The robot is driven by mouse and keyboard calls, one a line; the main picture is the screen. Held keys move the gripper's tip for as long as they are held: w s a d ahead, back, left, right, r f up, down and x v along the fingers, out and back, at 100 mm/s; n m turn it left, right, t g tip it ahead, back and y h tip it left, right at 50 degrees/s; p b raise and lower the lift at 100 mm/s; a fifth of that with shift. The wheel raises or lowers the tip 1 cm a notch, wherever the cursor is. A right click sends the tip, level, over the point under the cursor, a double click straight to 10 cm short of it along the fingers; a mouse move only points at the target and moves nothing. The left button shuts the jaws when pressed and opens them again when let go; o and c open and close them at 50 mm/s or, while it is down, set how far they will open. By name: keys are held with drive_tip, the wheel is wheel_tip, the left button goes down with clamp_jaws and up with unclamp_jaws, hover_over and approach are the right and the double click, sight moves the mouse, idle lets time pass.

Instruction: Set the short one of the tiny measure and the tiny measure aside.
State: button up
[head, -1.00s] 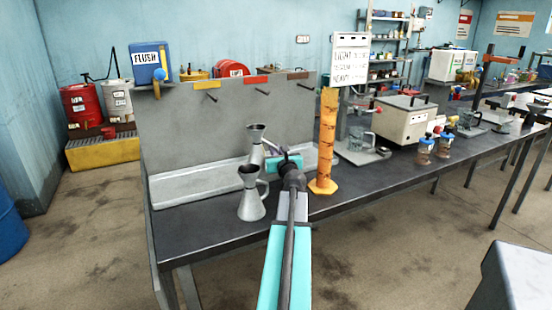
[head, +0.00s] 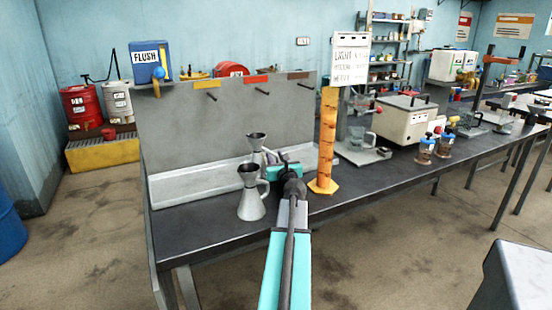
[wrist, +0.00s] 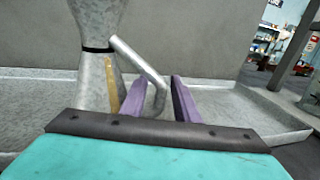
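Two grey metal measures with funnel tops and side handles are at the bench's left part. The near measure (head: 251,205) stands upright on the dark bench top. The far measure (head: 256,144) is upright just behind it, its lower part hidden by the near one and my gripper. My gripper (head: 281,160) is at the right of the far measure, on its handle side. In the wrist view, the far measure (wrist: 98,75) has a dark neck band and a tan strip. My gripper's purple fingers (wrist: 158,95) stand apart around its handle, with a gap visible. Its base is hidden.
A shallow grey tray (head: 170,190) runs along the back panel (head: 190,130), which has several pegs. An orange graduated column (head: 326,140) stands close at the right of my gripper. Bare bench (head: 195,222) lies left of the near measure.

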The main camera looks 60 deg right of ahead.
drive_tip(key=shift+r, duration=0.15)
drive_tip(key=shift+v, duration=4.6)
drive_tip(key=shift+s+a+f+b, duration=0.2)
drive_tip(key=shift+s+a+b, duration=0.2)
drive_tip(key=shift+b, duration=0.55)
drive_tip(key=shift+s+a+b, duration=0.5)
drive_tip(key=shift+s+b, duration=0.05)
drive_tip(key=shift+b, duration=0.2)
drive_tip(key=shift+r, duration=0.1)
drive_tip(key=shift+r, duration=0.1)
